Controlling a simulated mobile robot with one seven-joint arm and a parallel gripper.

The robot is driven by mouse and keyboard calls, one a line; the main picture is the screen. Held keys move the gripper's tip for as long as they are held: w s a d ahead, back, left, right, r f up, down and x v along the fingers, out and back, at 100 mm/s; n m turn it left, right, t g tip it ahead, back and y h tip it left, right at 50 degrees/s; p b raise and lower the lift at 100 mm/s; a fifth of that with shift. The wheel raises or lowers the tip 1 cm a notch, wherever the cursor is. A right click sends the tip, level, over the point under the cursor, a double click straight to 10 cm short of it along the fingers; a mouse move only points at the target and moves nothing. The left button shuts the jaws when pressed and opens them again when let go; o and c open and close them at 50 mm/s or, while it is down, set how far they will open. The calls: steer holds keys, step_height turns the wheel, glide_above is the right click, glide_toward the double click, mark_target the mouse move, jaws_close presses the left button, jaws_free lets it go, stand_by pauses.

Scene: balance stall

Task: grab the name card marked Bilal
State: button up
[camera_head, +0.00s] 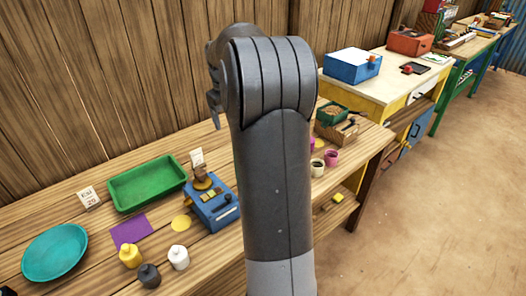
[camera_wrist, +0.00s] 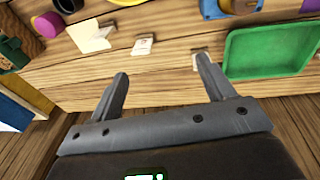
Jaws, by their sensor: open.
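No card in view can be read as Bilal. A white card (camera_head: 88,197) reading "Esi 20" stands left of the green tray in the head view. A second small card (camera_head: 197,157) stands behind the blue scale; its writing is too small to read. In the wrist view, a small card with faint marks (camera_wrist: 143,45) lies beyond my fingertips, apart from them. A pale edge of another card shows by the right finger (camera_wrist: 196,63), mostly hidden. My gripper (camera_wrist: 162,68) is open and empty, above the table's edge.
The green tray (camera_wrist: 268,48) is close to my right finger. A cream folded piece (camera_wrist: 91,37) is at upper left. The blue scale (camera_head: 209,205), teal plate (camera_head: 55,252) and small bottles (camera_head: 130,256) crowd the table. My arm hides its middle.

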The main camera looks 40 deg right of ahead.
steer(key=shift+g+y, duration=0.6)
steer(key=d+f, duration=0.5)
steer(key=d, duration=0.1)
steer(key=w+d+f, duration=0.1)
steer(key=d+f, duration=0.3)
steer(key=d, duration=0.2)
steer(key=d+f, duration=0.5)
steer(key=d, duration=0.2)
steer(key=shift+w+f, duration=0.3)
steer(key=shift+d+f, duration=0.15)
steer(key=shift+f, duration=0.15)
step_height(320, 180, down, 5)
steer(key=shift+r, duration=0.2)
step_height(320, 180, down, 6)
steer(key=shift+w+r, duration=0.1)
steer(key=shift+w, duration=0.05)
steer(key=c, duration=1.1)
